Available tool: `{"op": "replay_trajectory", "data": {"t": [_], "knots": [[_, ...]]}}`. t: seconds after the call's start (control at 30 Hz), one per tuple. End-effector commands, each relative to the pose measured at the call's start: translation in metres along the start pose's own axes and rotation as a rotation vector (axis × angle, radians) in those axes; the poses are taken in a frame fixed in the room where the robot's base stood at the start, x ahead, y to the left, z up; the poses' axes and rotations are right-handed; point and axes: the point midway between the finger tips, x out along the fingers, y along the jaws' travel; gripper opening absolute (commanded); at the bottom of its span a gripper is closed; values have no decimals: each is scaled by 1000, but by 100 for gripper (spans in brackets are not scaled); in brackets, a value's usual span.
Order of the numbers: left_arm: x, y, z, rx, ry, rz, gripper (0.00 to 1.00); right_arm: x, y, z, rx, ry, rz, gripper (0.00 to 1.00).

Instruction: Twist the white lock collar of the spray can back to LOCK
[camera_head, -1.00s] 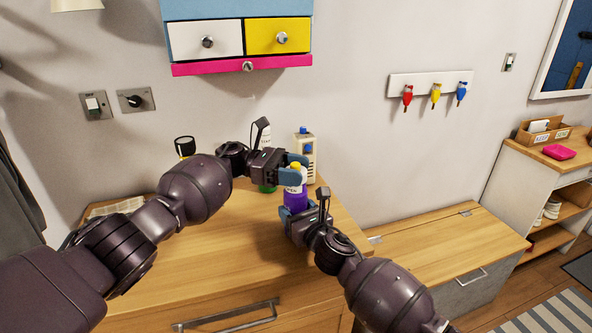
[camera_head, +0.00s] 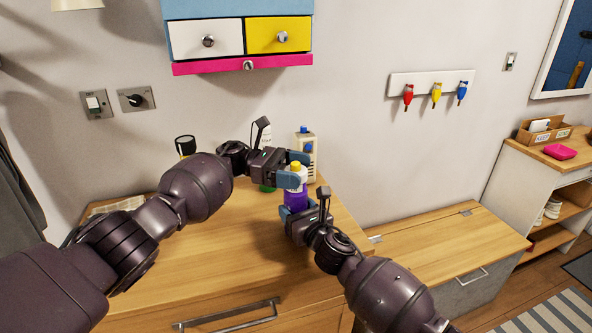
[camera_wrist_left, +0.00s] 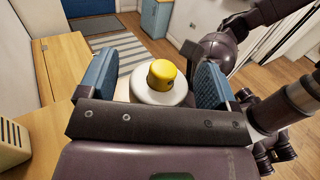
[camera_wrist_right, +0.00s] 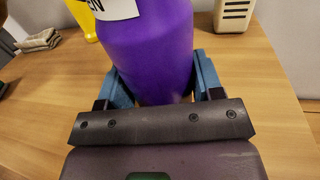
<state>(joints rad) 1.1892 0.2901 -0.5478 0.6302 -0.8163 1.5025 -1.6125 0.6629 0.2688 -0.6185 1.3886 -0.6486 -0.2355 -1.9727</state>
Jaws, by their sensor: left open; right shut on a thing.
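The purple spray can (camera_head: 295,196) stands upright near the right end of the wooden cabinet top. It has a yellow cap (camera_wrist_left: 162,73) and a white collar (camera_wrist_left: 158,92) below it. My right gripper (camera_head: 287,211) is shut on the can's purple body, which fills the right wrist view (camera_wrist_right: 150,50) between the blue fingers. My left gripper (camera_head: 296,171) is open at the height of the collar. In the left wrist view its blue fingers stand on either side of the collar, with gaps. Any lock marking on the collar is not visible.
A cream box-shaped device (camera_head: 309,155) stands behind the can. The front of the cabinet top (camera_head: 200,250) is clear.

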Motion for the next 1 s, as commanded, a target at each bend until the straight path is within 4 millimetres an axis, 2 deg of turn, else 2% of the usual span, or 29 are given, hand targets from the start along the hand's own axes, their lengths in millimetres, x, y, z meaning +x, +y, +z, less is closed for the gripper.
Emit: {"op": "replay_trajectory", "data": {"t": [0.17, 0.4, 0.5, 0.7, 1.0], "knots": [[-16, 1, 0, -1, 1, 2, 84, 0, 0, 0, 0, 0, -1, 28], [-54, 0, 1, -1, 0, 3, 84, 0, 0, 0, 0, 1, -1, 28], [-62, 1, 0, -2, 1, 2, 84, 0, 0, 0, 0, 1, -1, 28], [-73, 0, 0, 0, 1, 1, 84, 0, 0, 0, 0, 1, -1, 28], [-75, 0, 0, 0, 0, 1, 84, 0, -1, 0, 0, 1, -1, 28]]}}
